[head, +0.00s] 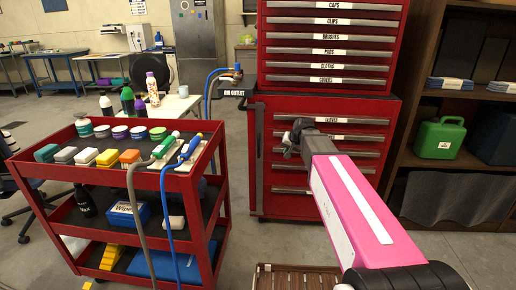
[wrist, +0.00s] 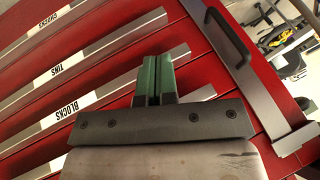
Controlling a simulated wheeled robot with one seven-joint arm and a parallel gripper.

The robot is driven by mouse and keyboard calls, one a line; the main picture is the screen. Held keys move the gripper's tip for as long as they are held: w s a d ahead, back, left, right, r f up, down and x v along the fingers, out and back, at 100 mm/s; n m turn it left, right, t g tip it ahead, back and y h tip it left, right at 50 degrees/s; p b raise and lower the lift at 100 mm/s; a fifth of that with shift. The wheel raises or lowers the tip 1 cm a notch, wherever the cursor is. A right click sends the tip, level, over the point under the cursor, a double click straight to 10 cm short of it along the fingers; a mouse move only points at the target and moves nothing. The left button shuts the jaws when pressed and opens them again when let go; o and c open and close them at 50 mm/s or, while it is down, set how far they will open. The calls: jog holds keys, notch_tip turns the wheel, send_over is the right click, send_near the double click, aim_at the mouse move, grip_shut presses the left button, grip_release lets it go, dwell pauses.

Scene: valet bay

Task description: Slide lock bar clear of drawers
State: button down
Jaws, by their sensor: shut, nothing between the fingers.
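The lock bar (head: 259,155) is a grey upright bar at the left side of the lower red drawer cabinet (head: 330,105). In the wrist view the lock bar (wrist: 245,75) runs slantwise at the right, with a black handle (wrist: 229,38) on it. It lies beside the ends of the drawer pulls; whether it overlaps the drawer fronts I cannot tell. My gripper (head: 297,132) is in front of the upper drawers, right of the bar. In the wrist view its green fingers (wrist: 155,80) are shut and empty, pointing at the drawer fronts, apart from the handle.
A red cart (head: 130,180) with bottles, sponges and hoses stands left of the cabinet. Dark shelves (head: 400,165) with a green can (head: 438,138) stand at the right. A slatted brown crate (head: 300,275) is on the floor in front. Some floor is clear between cart and cabinet.

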jog(key=w+a+r, duration=0.3)
jog(key=a+r, duration=0.1)
jog(key=shift+w+t+y, duration=0.2)
jog(key=shift+t+y, duration=0.1)
jog(key=shift+y, duration=0.1)
jog(key=shift+w+a+f, duration=0.95)
jog(key=shift+a+f, duration=0.3)
jog(key=shift+f, duration=0.1)
jog(key=shift+w+a+f, duration=0.9)
jog(key=shift+a+f, duration=0.35)
jog(key=shift+f, duration=0.05)
jog(key=shift+w+a+f, duration=0.95)
jog(key=shift+a+f, duration=0.3)
jog(key=shift+f, duration=0.1)
jog(key=shift+a, duration=2.05)
